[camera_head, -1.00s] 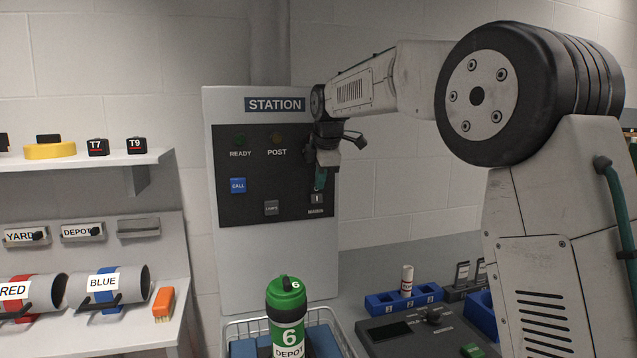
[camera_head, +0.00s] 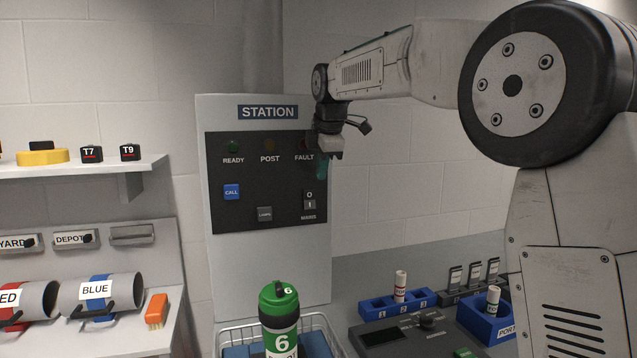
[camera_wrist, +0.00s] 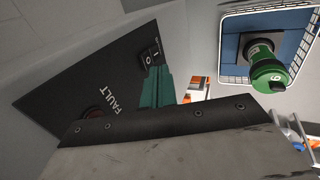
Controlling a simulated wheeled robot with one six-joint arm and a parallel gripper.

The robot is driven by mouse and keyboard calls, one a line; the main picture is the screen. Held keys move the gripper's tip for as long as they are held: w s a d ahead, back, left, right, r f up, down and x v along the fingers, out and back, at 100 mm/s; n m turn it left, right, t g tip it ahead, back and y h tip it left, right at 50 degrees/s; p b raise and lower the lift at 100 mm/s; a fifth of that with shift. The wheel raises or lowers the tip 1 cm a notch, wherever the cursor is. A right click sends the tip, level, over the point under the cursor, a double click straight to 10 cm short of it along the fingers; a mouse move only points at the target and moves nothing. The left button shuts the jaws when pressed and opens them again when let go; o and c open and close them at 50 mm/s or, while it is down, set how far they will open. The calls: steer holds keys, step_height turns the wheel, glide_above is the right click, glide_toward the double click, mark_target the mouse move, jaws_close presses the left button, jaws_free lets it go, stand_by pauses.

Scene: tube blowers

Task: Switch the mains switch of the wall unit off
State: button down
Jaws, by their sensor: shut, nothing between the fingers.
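The wall unit is a light grey box marked STATION (camera_head: 267,270) with a dark front panel. Its mains switch (camera_head: 309,199) is a small rocker marked O above and I below, at the panel's lower right over the label MAINS. The switch also shows in the wrist view (camera_wrist: 151,56), close by the green fingertips. Which half of the rocker is pressed in, I cannot tell. My gripper (camera_head: 321,172) is shut and empty, its green fingers pointing down, just above and right of the switch. In the head view a gap shows between fingertips and switch.
The panel also has READY, POST and FAULT lamps, a blue CALL button (camera_head: 232,192) and a grey LAMPS button (camera_head: 265,214). Below stands a wire basket (camera_head: 330,335) with a green-capped canister (camera_head: 279,315). A blue tube rack (camera_head: 380,311) is to the right.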

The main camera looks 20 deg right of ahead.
step_height(320, 180, up, 6)
steer(key=s+a, duration=0.1)
steer(key=shift+s, duration=0.15)
step_height(320, 180, down, 6)
steer(key=s+m+g, duration=0.1)
steer(key=s+m, duration=0.2)
steer(key=m, duration=0.2)
steer(key=s+d+f+m+g, duration=0.1)
steer(key=s+f+m, duration=0.3)
steer(key=s, duration=1)
steer(key=s+d+f+m, duration=0.1)
steer(key=s+f+m, duration=0.3)
steer(key=s+f, duration=0.5)
steer(key=s+d+f+m+g, duration=0.1)
steer(key=s+f+m, duration=0.4)
steer(key=s, duration=1.4)
steer(key=shift+d+f+g, duration=0.3)
steer(key=shift+d+f, duration=0.15)
steer(key=shift+f, duration=0.2)
